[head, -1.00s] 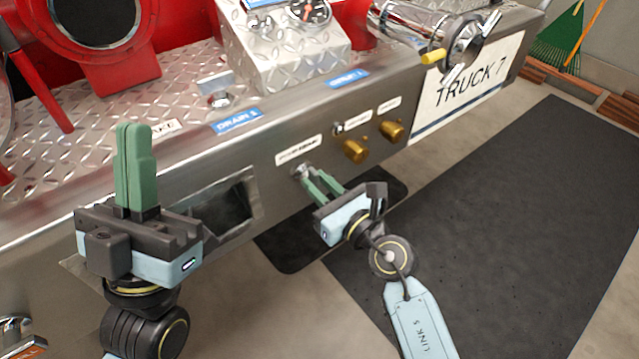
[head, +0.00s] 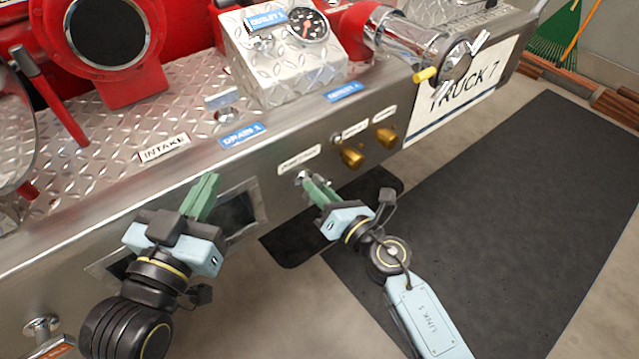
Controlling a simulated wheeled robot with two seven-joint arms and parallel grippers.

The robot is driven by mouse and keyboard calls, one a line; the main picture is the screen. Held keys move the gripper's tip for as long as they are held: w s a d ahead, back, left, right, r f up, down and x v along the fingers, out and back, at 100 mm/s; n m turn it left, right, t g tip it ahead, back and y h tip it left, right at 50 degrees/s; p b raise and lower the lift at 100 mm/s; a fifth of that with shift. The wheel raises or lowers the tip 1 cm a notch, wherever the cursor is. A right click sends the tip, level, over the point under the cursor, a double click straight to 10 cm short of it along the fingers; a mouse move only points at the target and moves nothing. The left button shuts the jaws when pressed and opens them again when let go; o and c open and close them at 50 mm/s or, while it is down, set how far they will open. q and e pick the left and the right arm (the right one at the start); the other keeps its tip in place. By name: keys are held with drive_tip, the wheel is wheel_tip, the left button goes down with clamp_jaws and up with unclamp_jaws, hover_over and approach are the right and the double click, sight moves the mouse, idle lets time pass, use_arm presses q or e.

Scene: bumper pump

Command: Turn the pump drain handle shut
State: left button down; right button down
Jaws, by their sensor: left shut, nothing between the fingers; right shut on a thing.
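The pump drain handle (head: 302,176) is a small silver part on the bumper's front face, below a white label (head: 299,160) too small to read surely. My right gripper (head: 312,186) is at it from the front and right, its green fingers shut on the handle. The fingers hide most of the handle, so its angle is hard to tell. My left gripper (head: 208,182) is shut and empty, in front of the bumper face, left of the handle and close to the rectangular opening (head: 236,214).
Two brass knobs (head: 352,157) (head: 386,138) sit right of the handle under small labels. A chrome outlet (head: 425,60) with a yellow-tipped lever juts out above them. The diamond-plate bumper top (head: 120,125) is behind. A dark mat (head: 500,200) covers the floor at right.

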use_arm(q)
drive_tip(key=s+a+f+g+y+p, duration=0.2)
drive_tip(key=s+a+f+g, duration=0.1)
drive_tip(key=s+f+g, duration=0.3)
drive_tip(key=s+a+f+g+y+p, duration=0.2)
drive_tip(key=s+a+f+g, duration=0.1)
drive_tip(key=s+f+g, duration=0.2)
drive_tip(key=shift+s+a+f+n+g+p, duration=0.35)
drive_tip(key=shift+f+g, duration=0.75)
drive_tip(key=shift+f, duration=0.95)
use_arm(e)
drive_tip(key=shift+w+d+f+m, duration=0.1)
drive_tip(key=shift+f+m, duration=0.05)
drive_tip(key=shift+m, duration=2.6)
drive_tip(key=shift+f+m, duration=0.1)
drive_tip(key=shift+m, duration=2.65)
drive_tip(key=c, duration=1.5)
unclamp_jaws()
